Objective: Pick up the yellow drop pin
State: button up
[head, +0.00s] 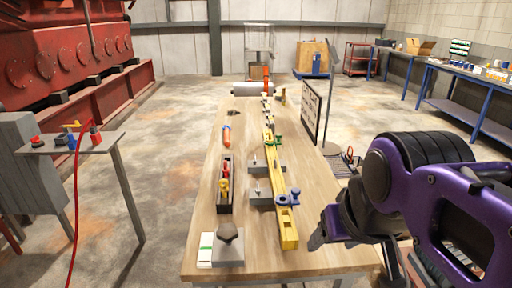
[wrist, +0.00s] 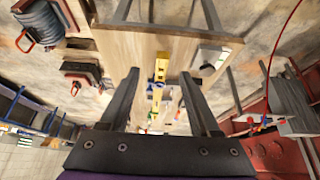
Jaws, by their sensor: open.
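The long wooden workbench (head: 205,215) runs away from me in the head view. A narrow dark tray (head: 227,207) on its left half holds small yellow and red pieces. A yellow piece in it (head: 224,184) may be the drop pin; its shape is too small to tell. A long yellow bar (head: 288,232) with blue and green fittings lies right of the tray. My gripper (head: 320,236) is over the bench's near right edge, apart from the tray. In the wrist view my gripper (wrist: 161,88) is open and empty, with the yellow bar (wrist: 161,68) seen beyond its fingers.
A grey block with a dark knob (head: 228,246) and a white-green box (head: 206,249) sit at the bench's near left. A dark upright panel (head: 310,110) stands along the right edge. A side table (head: 75,144) stands left, with floor between it and the bench.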

aim_at(224, 190)
jog(key=u, duration=3.4)
jog(key=i+j, duration=0.15)
jog(key=i, duration=0.45)
jog(key=i+z, duration=0.2)
jog(key=z, duration=0.15)
jog(key=i+z, duration=0.5)
jog(key=z, duration=0.15)
jog(key=i+l+z, duration=0.1)
jog(key=i+z, duration=1.2)
jog(key=i+j+z, duration=0.1)
jog(key=i+z, duration=0.55)
jog(key=z, duration=0.15)
jog(key=i+l+z, duration=0.1)
jog(key=i+z, duration=0.35)
jog(key=z, duration=0.3)
